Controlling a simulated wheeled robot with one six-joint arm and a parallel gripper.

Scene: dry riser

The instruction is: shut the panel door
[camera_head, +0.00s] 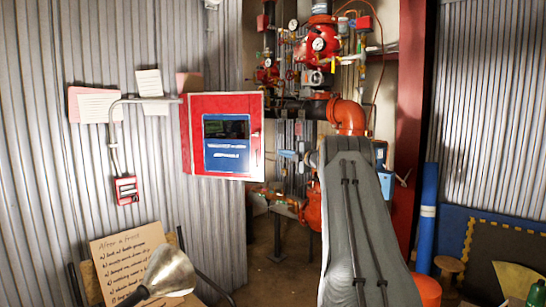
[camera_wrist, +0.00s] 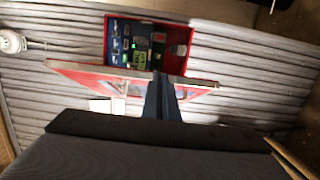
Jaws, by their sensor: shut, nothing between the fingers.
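The red panel (camera_head: 187,140) is on the corrugated wall in the head view. Its red-framed door (camera_head: 256,150) has a dark window, a blue label and a pale handle at the right edge. In the wrist view the panel box (camera_wrist: 188,36) is open, showing circuit parts inside. The door (camera_wrist: 75,72) stands out from the box there, seen at a steep slant. My gripper (camera_wrist: 160,80) is shut and empty, its dark fingers overlapping the door's edge in the wrist view. I cannot tell whether they touch it. In the head view my arm hides the fingers.
Red valves and orange pipes (camera_head: 347,116) stand right of the panel. A small red call box (camera_head: 126,190) is on the wall at left. A cardboard sign (camera_head: 125,262) and a metal lamp (camera_head: 168,270) are at lower left. A blue roll (camera_head: 428,215) stands at right.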

